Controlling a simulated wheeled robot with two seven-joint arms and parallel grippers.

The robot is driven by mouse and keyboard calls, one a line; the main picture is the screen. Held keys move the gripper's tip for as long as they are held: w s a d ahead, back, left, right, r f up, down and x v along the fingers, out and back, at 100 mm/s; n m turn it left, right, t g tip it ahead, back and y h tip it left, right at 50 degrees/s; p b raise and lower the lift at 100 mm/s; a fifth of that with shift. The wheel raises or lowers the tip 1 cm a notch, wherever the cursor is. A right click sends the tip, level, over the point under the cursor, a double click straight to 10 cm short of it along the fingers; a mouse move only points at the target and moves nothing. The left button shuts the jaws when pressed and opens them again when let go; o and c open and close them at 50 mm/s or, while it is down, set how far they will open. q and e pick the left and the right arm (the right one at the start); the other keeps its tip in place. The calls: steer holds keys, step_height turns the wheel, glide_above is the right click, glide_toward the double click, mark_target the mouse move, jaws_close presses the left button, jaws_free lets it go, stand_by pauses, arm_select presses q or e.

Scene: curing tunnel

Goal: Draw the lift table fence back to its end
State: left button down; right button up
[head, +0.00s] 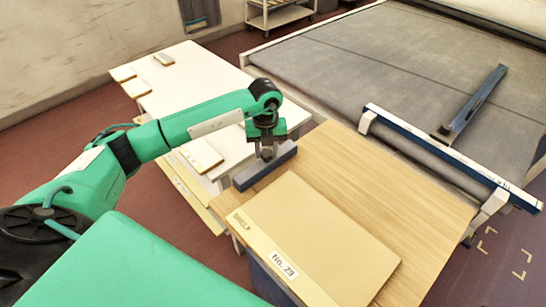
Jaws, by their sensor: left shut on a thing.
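The lift table (425,215) has a light wood top and stands at the centre right. Its fence, a short blue-grey bar (281,163), lies along the table's left edge, beside the white bench. My left gripper (267,153) points down over the middle of the fence and is shut on it. The fingertips partly hide the grip point, so I cannot tell exactly which part of the fence is between them. My right gripper is not in view.
A cream panel (310,235) marked "No. 29" lies on the near part of the table. A white bench (185,85) with small blocks stands left. A grey conveyor bed (380,65) with a blue rail (440,155) lies beyond. Bare wood shows between panel and conveyor.

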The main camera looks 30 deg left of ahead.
arm_select(q)
steer(key=shift+w+a, duration=0.2)
steer(key=shift+a, duration=0.4)
steer(key=shift+d+r, duration=0.1)
steer(key=shift+r, duration=0.05)
steer(key=c, duration=1.4)
jaws_free()
steer(key=o, duration=0.4)
steer(key=shift+a, duration=0.2)
steer(key=shift+o, duration=0.2)
steer(key=shift+d, duration=0.15)
steer(key=shift+r, duration=0.25)
step_height(320, 180, up, 13)
steer(key=b, duration=0.3)
